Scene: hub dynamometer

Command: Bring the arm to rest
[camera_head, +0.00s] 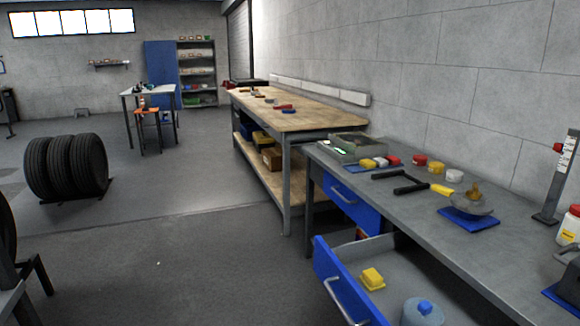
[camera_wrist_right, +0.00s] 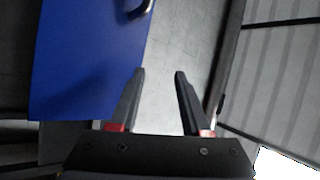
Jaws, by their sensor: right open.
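My right gripper (camera_wrist_right: 160,74) shows in the right wrist view with its two dark fingers spread apart and nothing between them. The fingers have red parts at their bases. A blue panel (camera_wrist_right: 85,60) with a metal handle (camera_wrist_right: 140,8) lies left of and beyond the fingers; whether they are near it I cannot tell. Neither of my arms can be made out in the head view, and my left gripper is not seen.
In the head view a grey workbench (camera_head: 420,210) runs along the right, with a blue-fronted drawer (camera_head: 340,283) pulled open, holding a yellow item (camera_head: 372,278). A wooden-topped bench (camera_head: 300,118) stands behind. Tyres (camera_head: 65,167) stand at left. The middle floor (camera_head: 180,255) is clear.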

